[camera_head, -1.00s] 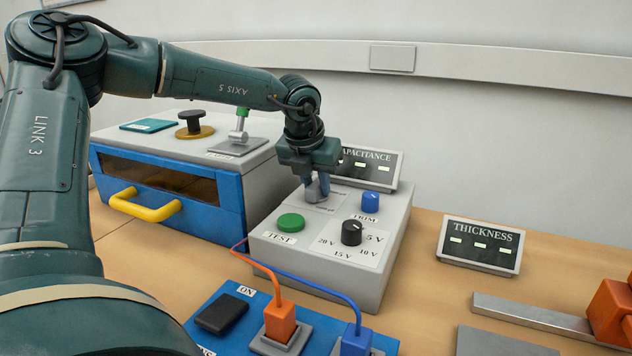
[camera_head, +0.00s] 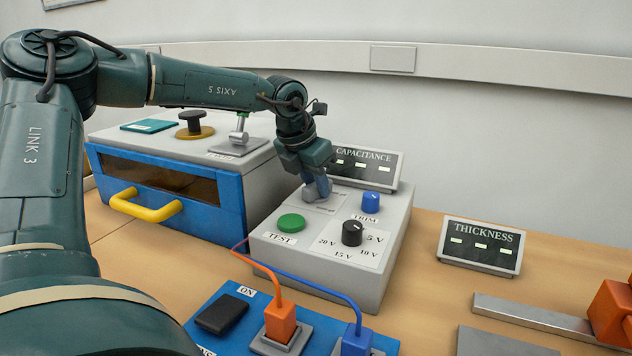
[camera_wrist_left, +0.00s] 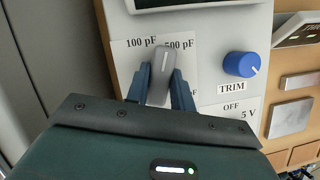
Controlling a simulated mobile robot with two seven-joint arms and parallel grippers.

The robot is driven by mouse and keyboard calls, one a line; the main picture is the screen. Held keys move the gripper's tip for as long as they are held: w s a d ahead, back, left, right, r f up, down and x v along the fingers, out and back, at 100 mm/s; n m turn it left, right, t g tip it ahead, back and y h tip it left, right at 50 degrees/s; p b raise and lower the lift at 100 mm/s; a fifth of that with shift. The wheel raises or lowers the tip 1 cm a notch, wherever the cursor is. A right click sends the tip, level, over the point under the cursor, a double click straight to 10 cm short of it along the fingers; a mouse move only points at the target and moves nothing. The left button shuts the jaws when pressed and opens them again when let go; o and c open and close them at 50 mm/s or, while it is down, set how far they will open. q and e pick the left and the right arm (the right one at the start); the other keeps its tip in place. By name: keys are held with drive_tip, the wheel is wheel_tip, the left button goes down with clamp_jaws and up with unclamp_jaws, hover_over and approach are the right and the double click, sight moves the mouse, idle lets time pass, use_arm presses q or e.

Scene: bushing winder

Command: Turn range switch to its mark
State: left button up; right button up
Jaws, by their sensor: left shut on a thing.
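The range switch is a grey bar-shaped knob (camera_wrist_left: 161,76) with a white pointer line, seen in the left wrist view. Its line points up, between the 100 pF label (camera_wrist_left: 141,42) on the left and the 500 pF label (camera_wrist_left: 179,44) on the right. A further pF label at lower right is partly covered by a finger. My left gripper (camera_wrist_left: 160,88) is shut on the knob, one blue finger on each side. In the head view the left gripper (camera_head: 317,188) reaches down to the grey control box (camera_head: 337,270) and mostly hides the knob. My right gripper is not in view.
On the box are a blue TRIM knob (camera_head: 370,202), a black voltage knob (camera_head: 352,232) and a green TEST button (camera_head: 291,222). The CAPACITANCE display (camera_head: 366,168) stands close behind the gripper. Orange and blue plugs with cables are in front. A blue-fronted unit (camera_head: 215,205) stands left.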

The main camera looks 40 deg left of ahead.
use_arm(q)
drive_tip(key=m+h, duration=0.1)
drive_tip(key=m, duration=0.1)
drive_tip(key=m+p, duration=0.1)
drive_tip(key=m, duration=0.1)
drive_tip(key=shift+a+m+h, duration=0.1)
drive_tip(key=shift+m+h, duration=0.3)
drive_tip(key=shift+w+g, duration=0.1)
drive_tip(key=shift+g, duration=0.2)
drive_tip(key=o, duration=1)
drive_tip(key=shift+r, duration=0.1)
drive_tip(key=v, duration=1.3)
drive_tip(key=shift+p, duration=0.4)
